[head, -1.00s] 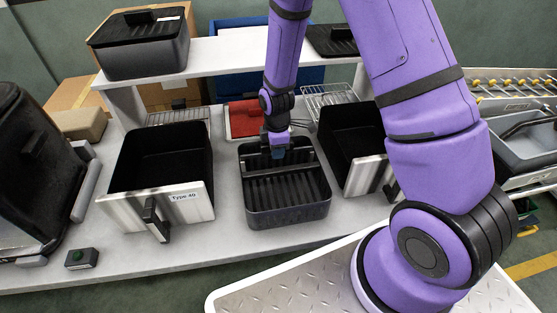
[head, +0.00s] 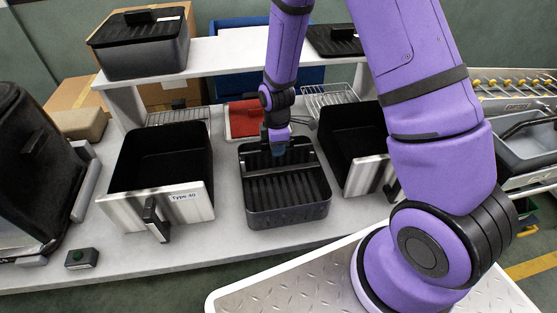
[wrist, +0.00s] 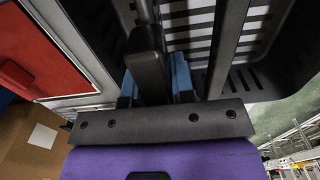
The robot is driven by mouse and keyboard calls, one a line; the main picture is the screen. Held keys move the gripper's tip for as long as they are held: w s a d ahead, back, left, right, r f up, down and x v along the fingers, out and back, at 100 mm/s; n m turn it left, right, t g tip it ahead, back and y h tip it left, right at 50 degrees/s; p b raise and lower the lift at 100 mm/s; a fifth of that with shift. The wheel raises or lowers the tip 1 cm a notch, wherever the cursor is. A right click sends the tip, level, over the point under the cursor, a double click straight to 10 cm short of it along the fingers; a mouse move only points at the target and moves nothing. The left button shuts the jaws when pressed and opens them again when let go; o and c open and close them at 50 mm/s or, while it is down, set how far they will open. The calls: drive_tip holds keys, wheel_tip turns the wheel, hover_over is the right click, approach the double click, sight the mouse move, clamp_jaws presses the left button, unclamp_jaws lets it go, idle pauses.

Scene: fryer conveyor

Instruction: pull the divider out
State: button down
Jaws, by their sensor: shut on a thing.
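The black ribbed basket (head: 287,214) stands on the white counter, in front of me at the middle. The divider (head: 299,168) is a dark crosswise bar in the rear part of the basket. My gripper (head: 279,148) is over the basket's rear part. In the wrist view its blue fingers (wrist: 155,82) are shut on the divider's black upright handle (wrist: 147,62), one finger on each side. The slotted basket wall and floor (wrist: 188,20) show behind the handle. The divider's lower edge is hidden, so I cannot tell whether it touches the floor.
A drawer labelled Type 40 (head: 184,208) stands close on the left, another black drawer (head: 351,150) close on the right. A red tray (head: 243,119) and wire racks lie behind. A shelf (head: 222,49) with black containers rises at the back.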

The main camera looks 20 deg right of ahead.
drive_tip(key=shift+r, duration=0.15)
drive_tip(key=shift+r, duration=4.35)
drive_tip(key=shift+r, duration=1.55)
